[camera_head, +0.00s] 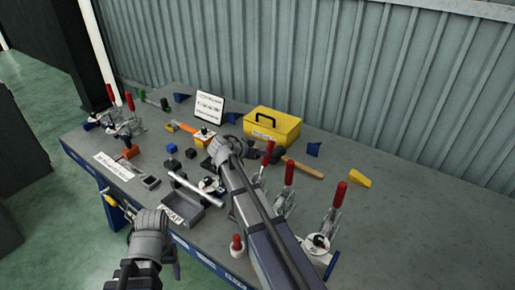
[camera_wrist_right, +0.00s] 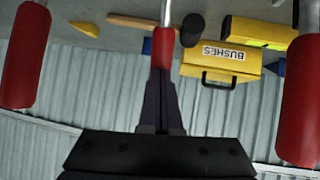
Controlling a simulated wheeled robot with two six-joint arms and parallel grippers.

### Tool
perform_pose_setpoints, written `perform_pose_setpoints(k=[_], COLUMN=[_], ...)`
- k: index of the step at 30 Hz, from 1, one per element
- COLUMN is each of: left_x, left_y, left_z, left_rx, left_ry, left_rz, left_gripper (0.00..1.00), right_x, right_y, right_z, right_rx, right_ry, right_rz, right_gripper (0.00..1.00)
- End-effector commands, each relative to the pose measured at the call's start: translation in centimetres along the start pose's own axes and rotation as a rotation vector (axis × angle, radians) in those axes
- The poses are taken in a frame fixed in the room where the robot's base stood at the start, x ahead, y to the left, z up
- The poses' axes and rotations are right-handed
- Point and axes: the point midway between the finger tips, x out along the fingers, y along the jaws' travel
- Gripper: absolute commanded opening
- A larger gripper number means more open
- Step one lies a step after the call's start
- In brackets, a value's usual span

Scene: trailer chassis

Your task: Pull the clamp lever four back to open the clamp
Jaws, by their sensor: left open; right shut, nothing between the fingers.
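Clamps with red lever handles stand at the table's right side in the head view: a far handle (camera_head: 268,151), a middle one (camera_head: 289,172) and a right one (camera_head: 339,195). I cannot tell which is lever four. In the right wrist view, a red handle (camera_wrist_right: 163,48) lies in line with my right gripper (camera_wrist_right: 165,90), its end at the shut, empty fingertips; contact is unclear. Two more red handles stand close on either side, left (camera_wrist_right: 26,55) and right (camera_wrist_right: 300,100). My right forearm hides part of the clamps. My left gripper (camera_head: 128,212) is open by the front edge.
A yellow box (camera_head: 273,126) labelled BUSHES, a hammer (camera_head: 304,170) and a yellow wedge (camera_head: 360,178) lie behind the clamps. A grey tray (camera_head: 207,213) is left of my right arm. More red-handled clamps (camera_head: 129,102) stand far left. The right back tabletop is clear.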

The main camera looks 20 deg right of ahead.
Motion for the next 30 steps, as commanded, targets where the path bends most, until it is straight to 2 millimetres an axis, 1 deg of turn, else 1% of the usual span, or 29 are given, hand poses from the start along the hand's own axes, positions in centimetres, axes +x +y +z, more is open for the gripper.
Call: perform_pose_setpoints(k=[1, 6, 9, 12, 18, 30], left_x=[-1.2, -2.4, -2.7, -2.6, -2.0, -1.9], left_y=[-0.1, -0.2, -0.3, -0.2, -0.2, -0.2], left_z=[0.1, 0.1, 0.2, 0.1, 0.1, 0.1], left_rx=[0.0, 0.0, 0.0, 0.0, 0.0, 0.0], left_ry=[0.0, 0.0, 0.0, 0.0, 0.0, 0.0], left_rz=[0.0, 0.0, 0.0, 0.0, 0.0, 0.0], left_gripper=[0.66, 0.66, 0.66, 0.66, 0.66, 0.66], right_x=[0.4, 2.2, 3.1, 3.9, 4.8, 5.2], right_y=[-0.2, -0.5, -0.7, -0.7, -0.8, -0.8], right_z=[-0.9, -1.1, -1.0, -0.8, -0.6, -0.8], right_rx=[-0.003, -0.023, -0.034, -0.04, -0.042, -0.041], right_ry=[-0.039, -0.163, -0.224, -0.257, -0.264, -0.262], right_rz=[0.002, 0.002, 0.001, 0.0, -0.002, -0.001], right_gripper=[0.0, 0.0, 0.0, 0.0, 0.0, 0.0])
